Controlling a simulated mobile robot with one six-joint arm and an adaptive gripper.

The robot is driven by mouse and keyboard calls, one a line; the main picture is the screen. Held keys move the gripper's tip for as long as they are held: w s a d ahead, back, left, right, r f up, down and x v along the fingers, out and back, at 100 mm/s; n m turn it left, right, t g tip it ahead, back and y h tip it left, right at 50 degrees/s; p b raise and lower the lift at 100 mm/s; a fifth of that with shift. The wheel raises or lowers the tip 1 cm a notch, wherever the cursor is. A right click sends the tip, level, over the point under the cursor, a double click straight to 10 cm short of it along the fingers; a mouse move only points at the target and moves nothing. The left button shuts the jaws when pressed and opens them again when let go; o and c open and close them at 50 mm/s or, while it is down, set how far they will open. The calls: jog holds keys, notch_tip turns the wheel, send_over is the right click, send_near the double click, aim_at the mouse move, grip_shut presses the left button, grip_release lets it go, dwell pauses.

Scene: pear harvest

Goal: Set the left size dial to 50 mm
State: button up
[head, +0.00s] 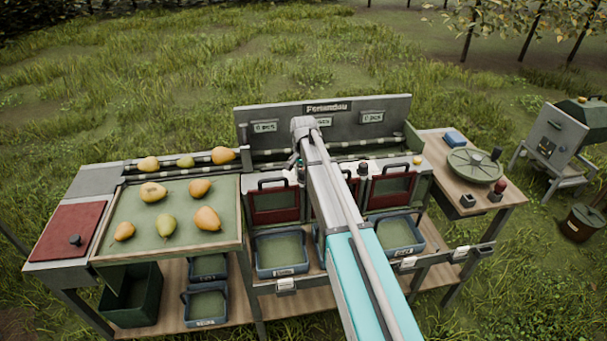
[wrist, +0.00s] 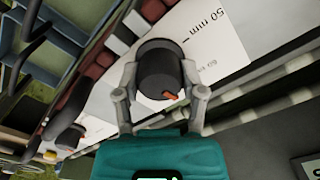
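The left size dial (wrist: 160,72) is a black round knob with an orange pointer, on a white scale plate (wrist: 215,35). In the wrist view the pointer aims to the lower right, away from the "50 mm" mark at the plate's upper right. A second, smaller label near the knob is hard to read. My gripper (wrist: 160,78) has one finger on each side of the knob, and both fingers appear to touch it.
Another black knob (wrist: 72,110) stands at left in the wrist view. In the head view, red-framed gates (head: 274,203) and blue-grey bins (head: 282,272) line the bench front.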

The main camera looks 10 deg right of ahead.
jog(key=c, duration=0.4)
jog(key=shift+n, duration=0.5)
jog(key=n, duration=0.2)
jog(key=shift+n, duration=0.4)
jog(key=n, duration=1.3)
